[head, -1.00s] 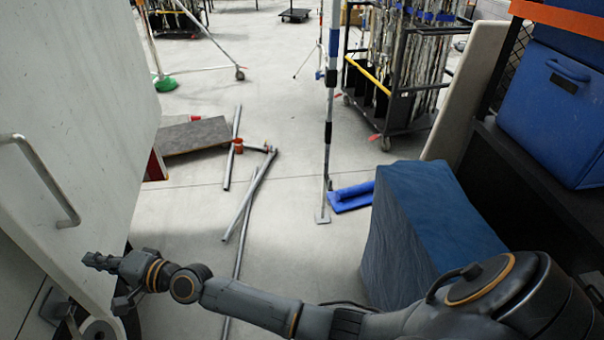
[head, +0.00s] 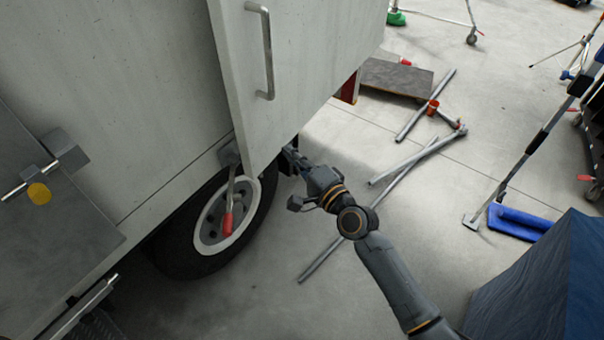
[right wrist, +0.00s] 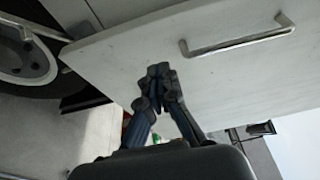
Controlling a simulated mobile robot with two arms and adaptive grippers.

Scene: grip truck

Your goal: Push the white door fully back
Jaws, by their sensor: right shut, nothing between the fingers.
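The white door (head: 310,65) stands along the truck's side in the upper middle of the head view. It has a metal bar handle (head: 268,55) near its left edge. In the right wrist view the door (right wrist: 225,70) crosses the upper part, with its handle (right wrist: 240,43) at upper right. My right gripper (head: 288,156) is shut and empty at the door's lower edge, near its lower left corner. In the right wrist view its fingertips (right wrist: 160,73) overlap the door; I cannot tell whether they touch. My left gripper is not in view.
The truck body (head: 120,80) and wheel (head: 225,225) lie to the left. A red-tipped lever (head: 228,215) hangs before the wheel. Metal poles (head: 400,175) lie on the floor. A blue covered block (head: 550,285) stands at lower right. Floor between is mostly clear.

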